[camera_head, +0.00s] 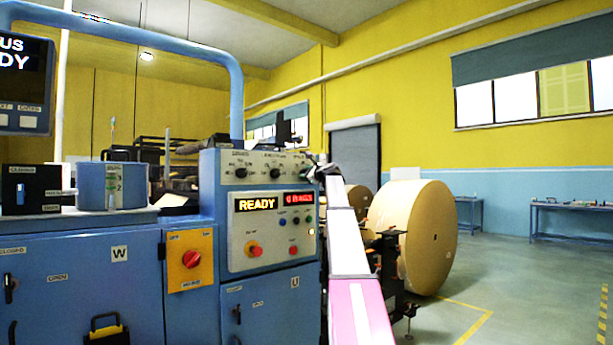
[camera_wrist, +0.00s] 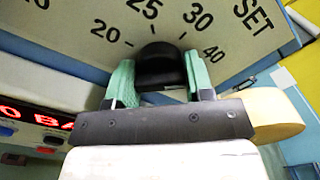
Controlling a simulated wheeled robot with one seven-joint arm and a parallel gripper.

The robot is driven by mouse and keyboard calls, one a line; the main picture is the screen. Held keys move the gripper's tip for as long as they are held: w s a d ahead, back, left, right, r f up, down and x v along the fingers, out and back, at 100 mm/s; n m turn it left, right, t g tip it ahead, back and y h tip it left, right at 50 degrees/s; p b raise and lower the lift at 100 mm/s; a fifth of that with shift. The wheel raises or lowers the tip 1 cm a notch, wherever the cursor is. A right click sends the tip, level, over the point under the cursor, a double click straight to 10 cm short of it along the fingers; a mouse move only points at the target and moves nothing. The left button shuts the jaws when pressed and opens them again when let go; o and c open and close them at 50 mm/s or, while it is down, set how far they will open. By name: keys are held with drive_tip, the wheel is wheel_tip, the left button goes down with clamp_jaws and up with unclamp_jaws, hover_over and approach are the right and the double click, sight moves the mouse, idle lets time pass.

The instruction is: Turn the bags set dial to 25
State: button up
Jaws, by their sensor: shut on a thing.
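The bags set dial (camera_wrist: 160,68) is a black knob on the pale panel in the wrist view. The marks 20, 25, 30 and 40 stand around it, with the word SET at the upper right. My gripper (camera_wrist: 155,82) is shut on the knob, one green finger on each side of it. I cannot tell which mark the knob points to. In the head view my gripper (camera_head: 314,170) is at the upper right end of the control panel (camera_head: 262,215), and the dial is hidden behind it.
Two other black dials (camera_head: 240,173) (camera_head: 275,174) are on the same panel, left of my gripper. A big kraft roll (camera_head: 412,238) stands to the right.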

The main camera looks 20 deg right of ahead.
drive_tip(key=shift+n, duration=0.4)
drive_tip(key=n, duration=0.3)
drive_tip(key=shift+n, duration=0.4)
drive_tip(key=n, duration=1.3)
drive_tip(key=o, duration=0.9)
